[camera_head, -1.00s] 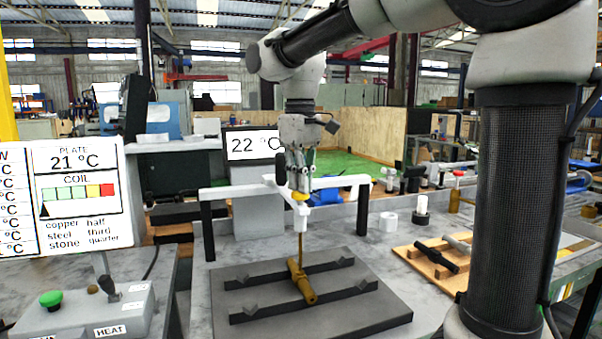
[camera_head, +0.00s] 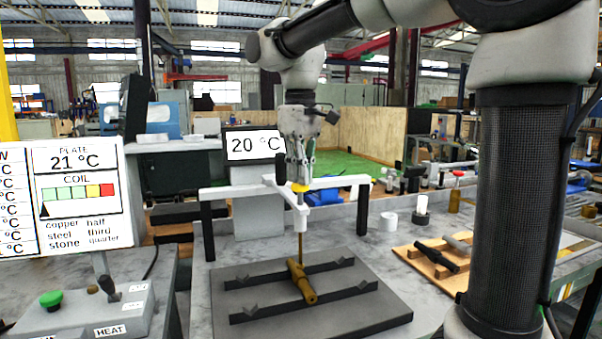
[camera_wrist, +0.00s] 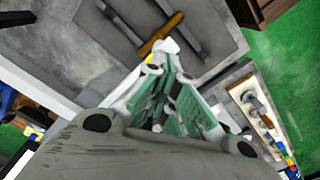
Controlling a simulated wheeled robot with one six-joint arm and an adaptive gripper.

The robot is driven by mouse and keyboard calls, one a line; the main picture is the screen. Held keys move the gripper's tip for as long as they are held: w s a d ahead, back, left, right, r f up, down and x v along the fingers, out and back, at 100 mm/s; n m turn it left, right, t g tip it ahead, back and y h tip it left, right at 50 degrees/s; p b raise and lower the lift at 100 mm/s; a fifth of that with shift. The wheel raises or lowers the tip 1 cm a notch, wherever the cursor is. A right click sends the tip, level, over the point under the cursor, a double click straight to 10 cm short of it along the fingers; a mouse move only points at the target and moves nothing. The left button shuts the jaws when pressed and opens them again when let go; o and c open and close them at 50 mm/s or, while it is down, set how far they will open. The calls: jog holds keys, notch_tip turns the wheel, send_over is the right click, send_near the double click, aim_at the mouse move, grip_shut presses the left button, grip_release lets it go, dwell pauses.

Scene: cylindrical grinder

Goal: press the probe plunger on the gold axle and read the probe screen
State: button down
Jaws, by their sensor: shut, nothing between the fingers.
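The gold axle (camera_head: 301,283) lies across two dark notched rails on a grey plate. It also shows in the wrist view (camera_wrist: 161,35). The probe stands above it on a white frame, with a yellow plunger top (camera_head: 300,187) and a thin rod running down towards the axle. I cannot tell whether the rod tip touches it. My gripper (camera_head: 299,181) is shut and empty, pointing down right at the plunger top; contact is unclear. Its fingertips (camera_wrist: 166,46) partly hide the yellow top in the wrist view. The probe screen (camera_head: 255,145) reads 20 °C.
A panel (camera_head: 82,197) at left reads PLATE 21 °C, above a control box (camera_head: 88,311) with a green button. A wooden board (camera_head: 437,262) with several rods lies at right. White frame bars (camera_head: 235,193) flank my gripper.

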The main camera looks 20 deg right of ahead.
jog(key=shift+r, duration=3.1)
jog(key=s+d+f+m+t, duration=0.4)
jog(key=s+d+f+m, duration=0.2)
jog(key=s+d+f, duration=0.9)
jog(key=s+f, duration=0.1)
jog(key=s, duration=0.3)
jog(key=shift+f, duration=0.35)
